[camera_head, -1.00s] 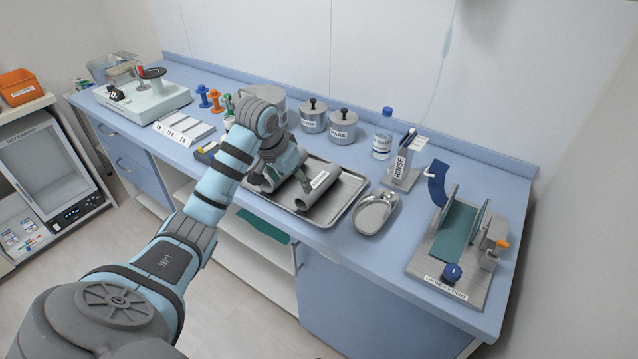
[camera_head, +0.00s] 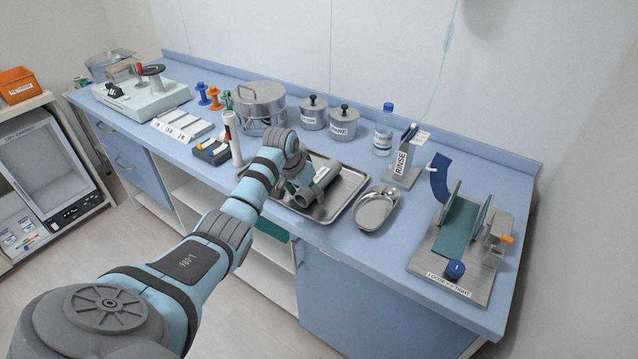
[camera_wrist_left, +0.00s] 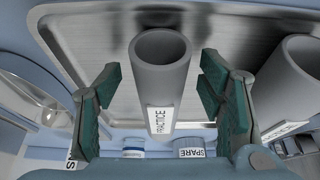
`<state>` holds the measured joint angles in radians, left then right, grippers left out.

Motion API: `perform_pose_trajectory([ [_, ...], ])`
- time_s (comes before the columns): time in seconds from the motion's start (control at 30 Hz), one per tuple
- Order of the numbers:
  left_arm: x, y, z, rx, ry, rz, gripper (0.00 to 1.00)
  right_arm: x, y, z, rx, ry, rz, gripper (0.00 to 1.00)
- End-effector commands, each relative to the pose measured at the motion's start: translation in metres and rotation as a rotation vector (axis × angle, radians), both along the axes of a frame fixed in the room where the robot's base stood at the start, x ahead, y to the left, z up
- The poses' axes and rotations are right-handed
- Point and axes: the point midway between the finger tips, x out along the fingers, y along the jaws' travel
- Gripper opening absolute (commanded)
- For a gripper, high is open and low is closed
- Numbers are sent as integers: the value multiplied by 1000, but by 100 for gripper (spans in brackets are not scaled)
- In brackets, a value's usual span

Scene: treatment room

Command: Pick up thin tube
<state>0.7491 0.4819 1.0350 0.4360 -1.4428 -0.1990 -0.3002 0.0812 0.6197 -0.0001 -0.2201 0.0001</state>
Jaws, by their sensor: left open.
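The thin grey tube (camera_head: 329,171) lies in the metal tray (camera_head: 349,192). In the left wrist view this tube (camera_wrist_left: 160,85) has its open mouth toward the camera and a white PRACTICE label. My left gripper (camera_head: 311,192) is low over the tray and partly hides the tube in the head view. In the wrist view its green fingers (camera_wrist_left: 160,78) are open, one on each side of the tube, with a visible gap on both sides. A wider grey tube (camera_wrist_left: 299,70) lies beyond the right finger; my arm seems to hide it in the head view. My right gripper is out of view.
A kidney dish (camera_head: 377,209) stands right of the tray. The RINSE stand (camera_head: 404,166), bottle (camera_head: 384,130) and lidded pots (camera_head: 343,122) are behind. A white upright tool (camera_head: 234,140) stands left of the tray. A clamp board (camera_head: 455,253) is at the right.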

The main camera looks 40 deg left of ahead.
Motion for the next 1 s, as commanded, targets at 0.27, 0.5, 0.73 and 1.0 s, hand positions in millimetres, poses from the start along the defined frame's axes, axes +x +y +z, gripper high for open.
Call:
perform_pose_trajectory([
  [0.27,0,0,1,0,0,1,24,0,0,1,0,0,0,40],
  [0.5,0,0,1,0,-1,1,4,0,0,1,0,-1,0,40],
  [0.73,1,0,9,0,-3,1,4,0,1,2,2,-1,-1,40],
  [1.0,2,1,77,2,-8,1,4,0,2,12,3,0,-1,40],
])
